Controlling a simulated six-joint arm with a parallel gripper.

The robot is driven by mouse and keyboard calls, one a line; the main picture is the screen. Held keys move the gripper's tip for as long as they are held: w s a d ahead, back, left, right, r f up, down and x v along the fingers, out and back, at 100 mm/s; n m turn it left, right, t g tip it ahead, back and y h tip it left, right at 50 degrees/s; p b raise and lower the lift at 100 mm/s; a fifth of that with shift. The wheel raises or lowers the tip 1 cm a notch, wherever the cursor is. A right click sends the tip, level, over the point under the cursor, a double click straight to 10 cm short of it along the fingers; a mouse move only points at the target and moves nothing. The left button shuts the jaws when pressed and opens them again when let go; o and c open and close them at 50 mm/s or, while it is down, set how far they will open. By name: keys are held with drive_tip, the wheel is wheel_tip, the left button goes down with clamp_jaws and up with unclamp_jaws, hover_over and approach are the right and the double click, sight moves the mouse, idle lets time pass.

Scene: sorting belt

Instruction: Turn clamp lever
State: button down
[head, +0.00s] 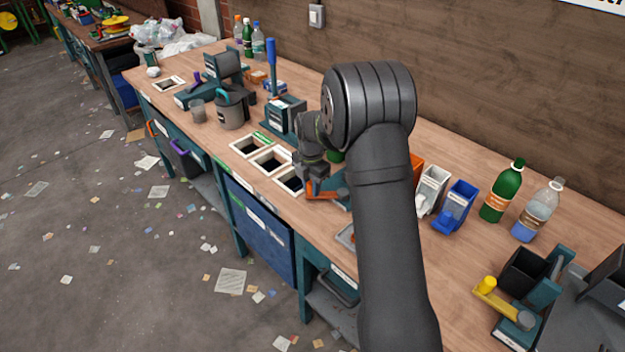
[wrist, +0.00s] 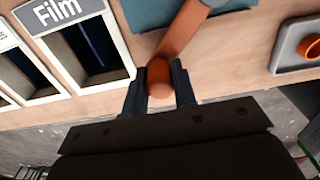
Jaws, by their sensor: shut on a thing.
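The clamp lever (wrist: 182,35) is an orange bar with a rounded orange knob at its end. In the wrist view it runs up from the knob toward a teal base (wrist: 150,12). My gripper (wrist: 160,88) is shut on the knob, one finger on each side. In the head view the orange lever (head: 322,195) shows low beside the teal base, near the bench's front edge. My gripper (head: 312,184) is over it, and my arm hides much of the clamp.
Framed bench openings (head: 270,160) lie just left of the clamp; one is labelled "Film" in the wrist view (wrist: 45,12). A grey tray with an orange ring (wrist: 300,45) is to the right. Bottles (head: 502,190) and small bins (head: 455,205) stand further right.

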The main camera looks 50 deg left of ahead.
drive_tip(key=d+n, duration=0.1)
drive_tip(key=s+n, duration=0.1)
drive_tip(key=shift+s+d+n, duration=0.1)
drive_tip(key=shift+d+n, duration=0.2)
drive_tip(key=shift+d, duration=0.05)
drive_tip(key=shift+s+d+n, duration=0.2)
drive_tip(key=shift+d+n, duration=0.25)
drive_tip(key=shift+n, duration=0.1)
drive_tip(key=shift+s+d+n, duration=0.2)
drive_tip(key=shift+d+n, duration=0.2)
drive_tip(key=shift+n, duration=0.15)
drive_tip(key=c, duration=1.2)
unclamp_jaws()
drive_tip(key=shift+o, duration=0.2)
drive_tip(key=shift+r, duration=0.1)
wheel_tip(320, 180, up, 17)
drive_tip(key=shift+r, duration=0.15)
wheel_tip(320, 180, down, 18)
drive_tip(key=shift+r, duration=0.25)
